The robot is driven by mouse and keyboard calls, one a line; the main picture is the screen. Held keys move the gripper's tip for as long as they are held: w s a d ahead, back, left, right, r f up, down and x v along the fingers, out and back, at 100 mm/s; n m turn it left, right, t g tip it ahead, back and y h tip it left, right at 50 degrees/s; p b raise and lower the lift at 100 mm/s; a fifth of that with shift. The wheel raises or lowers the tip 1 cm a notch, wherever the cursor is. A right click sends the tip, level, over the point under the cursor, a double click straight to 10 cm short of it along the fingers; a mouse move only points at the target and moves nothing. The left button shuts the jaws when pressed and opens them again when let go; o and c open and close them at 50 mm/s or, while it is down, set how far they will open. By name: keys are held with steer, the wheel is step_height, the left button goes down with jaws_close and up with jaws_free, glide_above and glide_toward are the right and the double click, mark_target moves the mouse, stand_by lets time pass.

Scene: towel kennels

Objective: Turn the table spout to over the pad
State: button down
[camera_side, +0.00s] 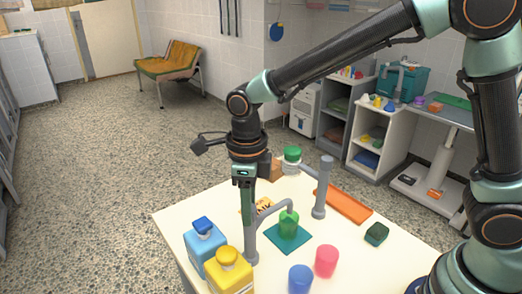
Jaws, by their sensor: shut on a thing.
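The grey table spout (273,208) rises from a grey post (252,244) near the front left of the white table. Its curved pipe reaches right, and its downturned end shows above a green vessel (288,225). The green vessel stands on the flat teal pad (291,240), so the spout's end appears over the pad in this view; the depth is hard to judge. My gripper (248,205) points down from above and is shut on the spout, close to its post. The fingertips and the exact contact are partly hidden.
A blue jug (205,242) and yellow jug (230,272) stand close left of the post. A blue cup (300,279), pink cup (326,261) and dark green block (376,234) are in front and right. A second grey post (320,190) and orange tray (345,205) stand behind.

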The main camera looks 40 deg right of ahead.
steer(key=shift+r, duration=0.1)
steer(key=c, duration=0.5)
jaws_free()
step_height(320, 180, up, 12)
stand_by(0.3)
steer(key=s+d+n+t, duration=0.2)
steer(key=s+d+n, duration=0.2)
steer(key=d+n, duration=0.5)
steer(key=s+d+f+n+t, duration=0.1)
steer(key=s+d+n+t, duration=0.2)
steer(key=d+n, duration=0.6)
steer(key=s+n, duration=0.1)
steer(key=n, duration=0.8)
steer(key=shift+d+t, duration=0.25)
steer(key=shift+t, duration=0.05)
